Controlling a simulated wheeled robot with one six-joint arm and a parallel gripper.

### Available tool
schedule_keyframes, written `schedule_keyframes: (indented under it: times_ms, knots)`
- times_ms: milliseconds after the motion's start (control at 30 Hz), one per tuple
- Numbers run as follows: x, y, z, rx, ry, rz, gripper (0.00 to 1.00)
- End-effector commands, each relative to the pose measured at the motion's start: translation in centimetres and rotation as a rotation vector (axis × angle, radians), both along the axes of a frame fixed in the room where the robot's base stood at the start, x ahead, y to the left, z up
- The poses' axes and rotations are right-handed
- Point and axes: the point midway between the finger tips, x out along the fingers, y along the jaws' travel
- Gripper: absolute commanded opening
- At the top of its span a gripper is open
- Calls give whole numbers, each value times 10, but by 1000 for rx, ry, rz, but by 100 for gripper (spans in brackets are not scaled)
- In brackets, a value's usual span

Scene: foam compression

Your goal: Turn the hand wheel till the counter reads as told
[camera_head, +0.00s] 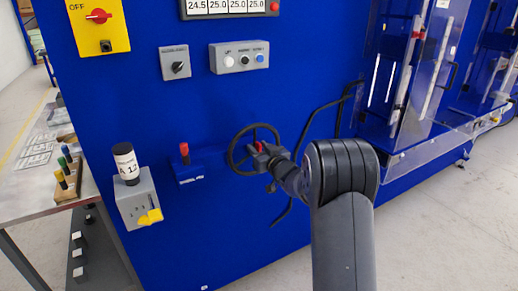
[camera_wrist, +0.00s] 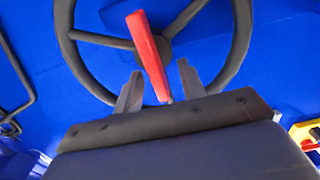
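The dark hand wheel (camera_head: 231,153) is on the front of the blue machine in the head view. In the wrist view its rim (camera_wrist: 66,42) and spokes fill the upper part. A red handle (camera_wrist: 148,52) stands out from the wheel. My gripper (camera_head: 262,153) is at the wheel in the head view. In the wrist view the gripper's (camera_wrist: 160,82) two fingers are apart, with the red handle's lower end between them and blue visible on both sides. Contact cannot be told. A display (camera_head: 229,6) at the top edge shows 24.5, 25.0, 25.0, 25.0; its top is cut off.
A red-knobbed lever (camera_head: 184,153) is left of the wheel. A button panel (camera_head: 239,56) and a rotary switch (camera_head: 175,63) are above. A grey box (camera_head: 137,201) bears a black cylinder labelled A 12. A bent dark bar (camera_head: 318,113) runs right of the wheel.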

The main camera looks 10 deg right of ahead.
Motion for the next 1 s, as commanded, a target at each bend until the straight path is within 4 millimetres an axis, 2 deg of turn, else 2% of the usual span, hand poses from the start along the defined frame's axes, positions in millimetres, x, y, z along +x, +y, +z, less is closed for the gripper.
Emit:
schedule_keyframes:
  times_ms: [33, 467, 1000]
  knots:
    - [0, 0, 0, 0, 0, 0, 34]
    - [0, 0, -1, -1, 2, 0, 0]
    - [-1, 0, -6, 7, 16, -1, 0]
